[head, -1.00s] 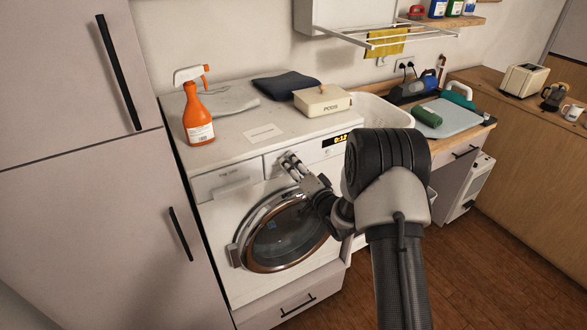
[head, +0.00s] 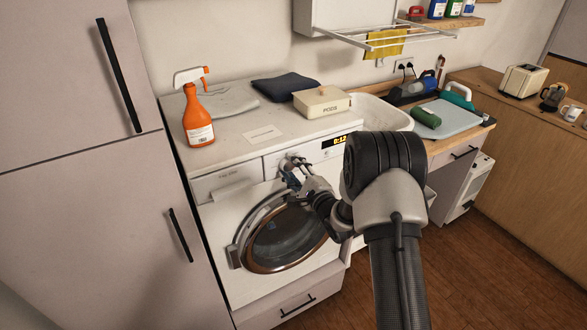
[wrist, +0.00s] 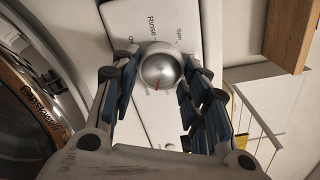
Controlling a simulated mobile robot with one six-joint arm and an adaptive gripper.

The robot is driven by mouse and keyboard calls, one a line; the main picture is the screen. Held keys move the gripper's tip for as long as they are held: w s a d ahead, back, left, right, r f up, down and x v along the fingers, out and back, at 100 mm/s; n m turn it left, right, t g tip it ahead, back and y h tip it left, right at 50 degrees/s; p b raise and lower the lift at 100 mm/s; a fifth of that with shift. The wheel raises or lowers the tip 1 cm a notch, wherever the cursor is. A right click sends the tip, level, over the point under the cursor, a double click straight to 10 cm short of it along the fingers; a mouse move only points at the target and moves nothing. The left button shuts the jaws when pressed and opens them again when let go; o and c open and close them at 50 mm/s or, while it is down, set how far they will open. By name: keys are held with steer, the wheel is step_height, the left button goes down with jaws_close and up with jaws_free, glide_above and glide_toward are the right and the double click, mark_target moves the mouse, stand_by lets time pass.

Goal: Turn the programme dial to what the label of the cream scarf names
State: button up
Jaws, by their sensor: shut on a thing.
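The round silver programme dial (wrist: 160,68) sits on the white panel of the washing machine (head: 230,212). My gripper (wrist: 160,85) is shut on the dial, with a finger on each side of it. In the head view my gripper (head: 290,174) is at the panel above the round door and hides most of the dial. A short red mark shows on the dial's face. The words "Rinse" and "Spin" are printed around it; other words are partly hidden. I cannot make out a cream scarf or its label.
On the washer top are an orange spray bottle (head: 197,117), a grey folded cloth (head: 228,103), a white card (head: 262,134), a navy folded cloth (head: 285,86) and a cream box (head: 321,102). The lit display (head: 340,141) is right of my gripper.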

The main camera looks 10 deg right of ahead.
steer(key=shift+m, duration=1.8)
steer(key=shift+p, duration=0.3)
steer(key=o, duration=1)
steer(key=shift+f, duration=0.1)
steer(key=shift+s, duration=0.1)
steer(key=v, duration=1.2)
